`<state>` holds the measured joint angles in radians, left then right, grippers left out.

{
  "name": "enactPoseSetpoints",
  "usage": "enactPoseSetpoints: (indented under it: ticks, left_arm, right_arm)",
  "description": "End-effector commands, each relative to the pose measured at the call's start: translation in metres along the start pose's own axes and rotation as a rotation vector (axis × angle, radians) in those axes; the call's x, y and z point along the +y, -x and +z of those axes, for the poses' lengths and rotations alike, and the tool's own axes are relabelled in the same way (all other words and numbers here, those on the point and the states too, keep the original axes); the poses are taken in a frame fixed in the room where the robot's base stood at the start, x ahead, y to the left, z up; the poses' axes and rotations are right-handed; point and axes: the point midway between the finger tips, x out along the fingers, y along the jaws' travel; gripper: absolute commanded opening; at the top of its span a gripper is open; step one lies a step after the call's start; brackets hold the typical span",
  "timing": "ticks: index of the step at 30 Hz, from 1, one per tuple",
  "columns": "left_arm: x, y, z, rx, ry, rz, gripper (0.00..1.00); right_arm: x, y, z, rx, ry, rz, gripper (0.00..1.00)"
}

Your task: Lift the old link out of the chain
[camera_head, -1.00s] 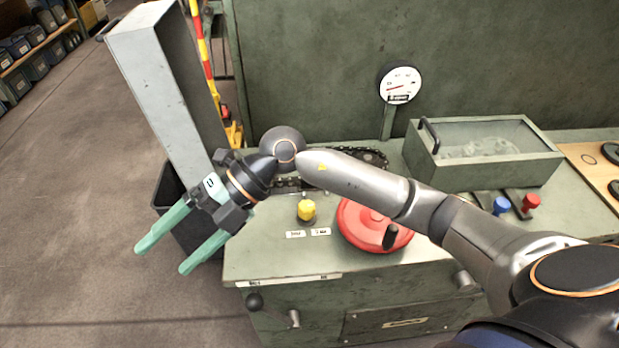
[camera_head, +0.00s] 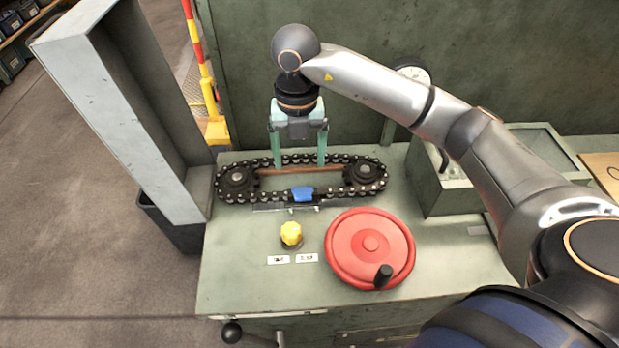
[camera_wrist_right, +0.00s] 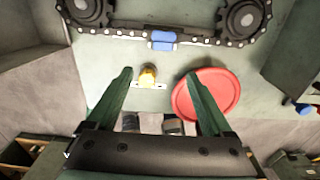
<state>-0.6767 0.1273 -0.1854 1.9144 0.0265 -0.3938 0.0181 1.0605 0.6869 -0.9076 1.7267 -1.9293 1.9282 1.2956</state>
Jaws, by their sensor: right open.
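A dark roller chain (camera_head: 255,197) loops around two sprockets on the green bench top; it also shows in the wrist view (camera_wrist_right: 115,29). One blue piece (camera_head: 302,194) sits on the chain's near run, between the sprockets; it shows in the wrist view too (camera_wrist_right: 162,40). I cannot tell whether it is the old link. My right gripper (camera_head: 299,164) points down over the chain's far run, its green fingers spread with nothing between them. In the wrist view its fingers (camera_wrist_right: 158,75) are apart and empty. My left gripper is not in view.
A red handwheel (camera_head: 352,235) with a black handle and a yellow knob (camera_head: 291,234) stand in front of the chain. A grey upright channel (camera_head: 120,110) rises at the left, and an open green tray (camera_head: 470,200) stands at the right, partly behind my arm.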

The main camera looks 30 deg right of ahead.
Motion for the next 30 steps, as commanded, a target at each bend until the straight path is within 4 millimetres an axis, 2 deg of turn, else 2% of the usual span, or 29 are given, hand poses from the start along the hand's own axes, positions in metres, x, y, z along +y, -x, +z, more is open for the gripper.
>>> enactPoseSetpoints:
  ticks: [5, 15, 23, 30]
  left_arm:
    - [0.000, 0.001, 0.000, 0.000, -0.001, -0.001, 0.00]
    - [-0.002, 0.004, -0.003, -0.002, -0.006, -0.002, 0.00]
    - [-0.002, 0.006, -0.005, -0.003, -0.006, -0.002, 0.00]
    - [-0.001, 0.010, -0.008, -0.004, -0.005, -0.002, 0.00]
  right_arm:
    - [0.001, -0.006, -0.001, 0.003, 0.002, 0.001, 0.85]
    - [0.000, -0.062, -0.001, 0.004, 0.002, 0.000, 0.85]
    - [-0.002, -0.083, -0.002, 0.004, 0.001, -0.001, 0.85]
    - [-0.003, -0.118, -0.003, 0.003, 0.002, 0.002, 0.85]
